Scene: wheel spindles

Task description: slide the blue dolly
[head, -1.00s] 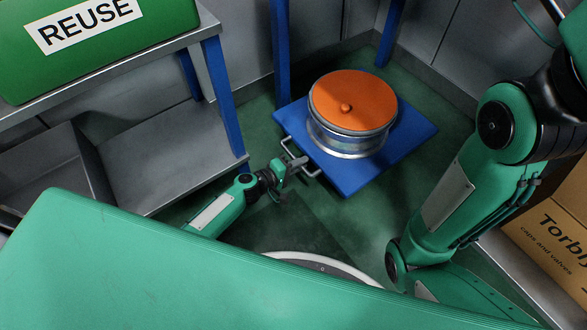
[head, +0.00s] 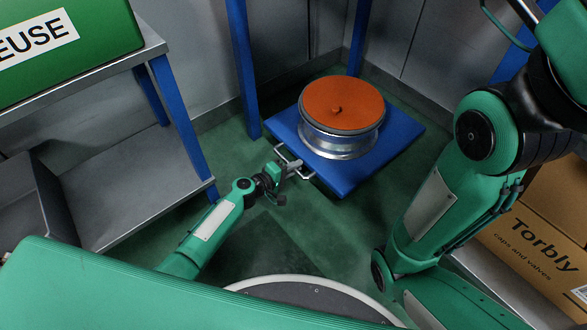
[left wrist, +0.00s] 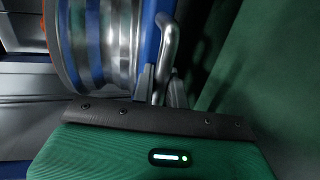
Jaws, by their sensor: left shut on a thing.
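The blue dolly (head: 343,178) is a flat square platform on the green floor, in the middle of the head view. A silver wheel rim (head: 340,143) with an orange disc (head: 343,104) on top stands on it. A metal handle (head: 309,176) sticks out from the dolly's near left edge; it also shows in the left wrist view (left wrist: 168,38). My left gripper (head: 284,170) is shut on this handle, its fingers (left wrist: 160,88) on either side of the bar. My right arm shows at the right, but its gripper is out of view.
A grey shelf unit (head: 120,190) with blue legs and a green REUSE bin (head: 75,70) stands at the left. Blue posts (head: 243,75) rise behind the dolly near the wall. A cardboard box (head: 540,235) sits at the right. Open green floor lies in front of the dolly.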

